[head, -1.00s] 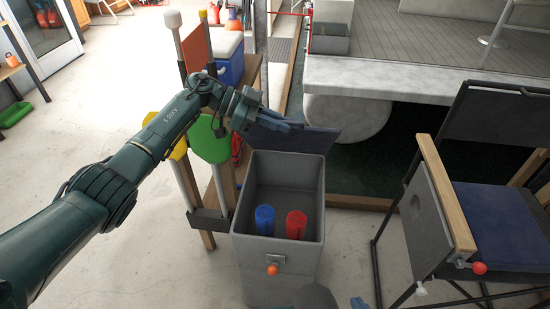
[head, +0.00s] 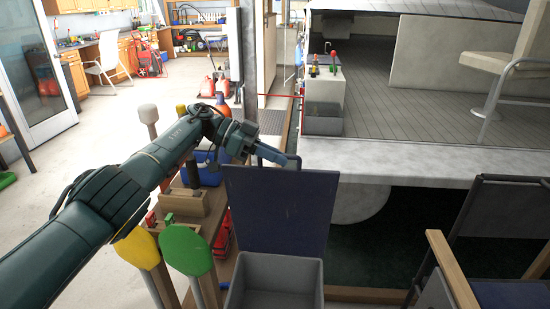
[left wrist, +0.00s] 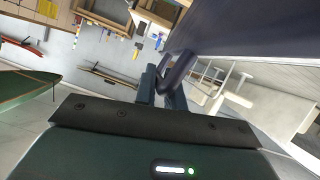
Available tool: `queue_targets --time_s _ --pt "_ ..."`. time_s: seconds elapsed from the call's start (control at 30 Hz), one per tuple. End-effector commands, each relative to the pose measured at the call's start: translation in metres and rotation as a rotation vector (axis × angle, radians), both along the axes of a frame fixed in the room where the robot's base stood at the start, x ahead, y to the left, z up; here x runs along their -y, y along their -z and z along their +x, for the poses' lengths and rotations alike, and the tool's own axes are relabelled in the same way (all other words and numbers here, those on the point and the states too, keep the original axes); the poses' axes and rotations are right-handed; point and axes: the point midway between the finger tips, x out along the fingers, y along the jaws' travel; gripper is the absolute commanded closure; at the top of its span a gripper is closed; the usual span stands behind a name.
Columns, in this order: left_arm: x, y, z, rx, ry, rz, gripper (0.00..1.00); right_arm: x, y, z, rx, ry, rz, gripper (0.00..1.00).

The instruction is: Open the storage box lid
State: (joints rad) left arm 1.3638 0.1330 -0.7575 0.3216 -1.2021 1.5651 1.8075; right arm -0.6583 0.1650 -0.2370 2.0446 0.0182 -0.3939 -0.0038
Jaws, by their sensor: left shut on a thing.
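The storage box (head: 265,270) is grey, low in the head view, and its lower part is cut off by the bottom edge. Its dark blue lid (head: 276,215) stands raised, roughly upright, at the back of the box opening. My left gripper (head: 275,153) is at the lid's top edge, shut on the lid's handle. In the left wrist view the gripper's fingers (left wrist: 163,85) meet the dark handle (left wrist: 180,72), which joins the lid (left wrist: 240,28). My right gripper is out of view.
Yellow (head: 138,248) and green (head: 187,249) paddles stand left of the box, below my left arm. A wooden-armed chair (head: 452,270) stands on the right. A pale dock edge (head: 380,162) runs behind the lid. Open floor lies at far left.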

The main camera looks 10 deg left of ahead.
Motion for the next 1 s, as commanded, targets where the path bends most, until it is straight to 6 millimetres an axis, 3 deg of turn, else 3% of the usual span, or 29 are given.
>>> queue_targets --time_s 0.47,0.5,0.73,1.0 --pt "-0.0013 0.005 0.0008 -0.005 -0.006 0.013 1.0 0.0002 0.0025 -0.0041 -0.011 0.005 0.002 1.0" --pt "-0.0014 0.0052 0.0007 -0.005 -0.006 0.013 0.88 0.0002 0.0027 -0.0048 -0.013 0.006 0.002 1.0" --pt "-0.0009 0.0032 0.0005 -0.003 -0.003 0.009 0.69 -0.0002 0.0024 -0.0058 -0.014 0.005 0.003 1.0" --pt "-0.0006 0.0015 0.0003 -0.002 -0.002 0.006 0.68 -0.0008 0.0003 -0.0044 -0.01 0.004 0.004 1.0"
